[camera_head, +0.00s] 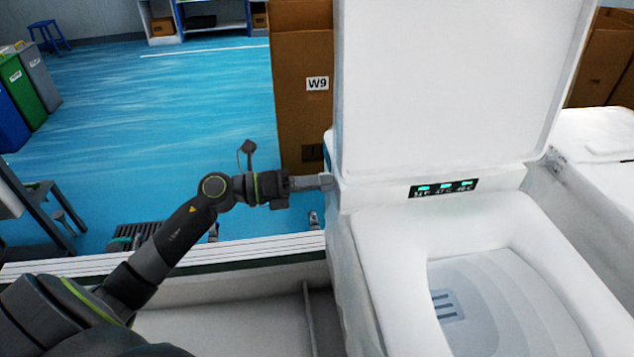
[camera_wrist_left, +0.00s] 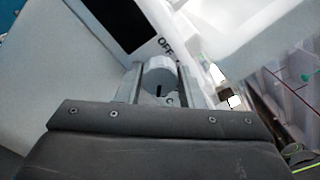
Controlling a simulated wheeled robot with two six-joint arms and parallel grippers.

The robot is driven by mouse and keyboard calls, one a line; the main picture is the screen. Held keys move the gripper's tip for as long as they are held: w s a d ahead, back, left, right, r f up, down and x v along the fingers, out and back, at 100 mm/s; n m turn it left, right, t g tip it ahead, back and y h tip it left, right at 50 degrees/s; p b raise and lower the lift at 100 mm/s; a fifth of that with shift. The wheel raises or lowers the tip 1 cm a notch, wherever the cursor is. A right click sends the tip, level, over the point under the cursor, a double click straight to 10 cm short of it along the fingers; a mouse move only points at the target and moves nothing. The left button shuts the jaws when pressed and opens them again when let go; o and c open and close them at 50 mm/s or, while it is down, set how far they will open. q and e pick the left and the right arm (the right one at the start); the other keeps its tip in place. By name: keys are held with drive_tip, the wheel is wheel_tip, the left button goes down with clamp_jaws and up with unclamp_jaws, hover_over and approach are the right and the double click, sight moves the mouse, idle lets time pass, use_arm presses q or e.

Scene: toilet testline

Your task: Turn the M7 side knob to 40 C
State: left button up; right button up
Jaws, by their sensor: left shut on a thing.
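The white toilet (camera_head: 390,245) stands at the right in the head view with its lid (camera_head: 450,80) raised. A dark display (camera_head: 443,188) with several lit teal readouts is on its rear ledge; the digits are too small to read surely. My left gripper (camera_head: 326,181) reaches the toilet's left side. In the left wrist view the gripper (camera_wrist_left: 160,85) is shut on the grey round side knob (camera_wrist_left: 160,78), one finger on each side. A dark mark shows on the knob's face. The letters "OFF" are printed beside it. My right gripper is not in view.
A cardboard box (camera_head: 303,90) labelled W9 stands behind the toilet's left side. A white rail (camera_head: 170,258) runs along the line at the left. Another white unit (camera_head: 595,150) is at the far right. Blue floor (camera_head: 160,110) lies open beyond.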

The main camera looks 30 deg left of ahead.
use_arm(q)
drive_tip(key=shift+f, duration=0.1)
drive_tip(key=o, duration=1)
drive_tip(key=v, duration=1.7)
drive_tip(key=shift+s+a, duration=0.15)
drive_tip(key=shift+a, duration=0.05)
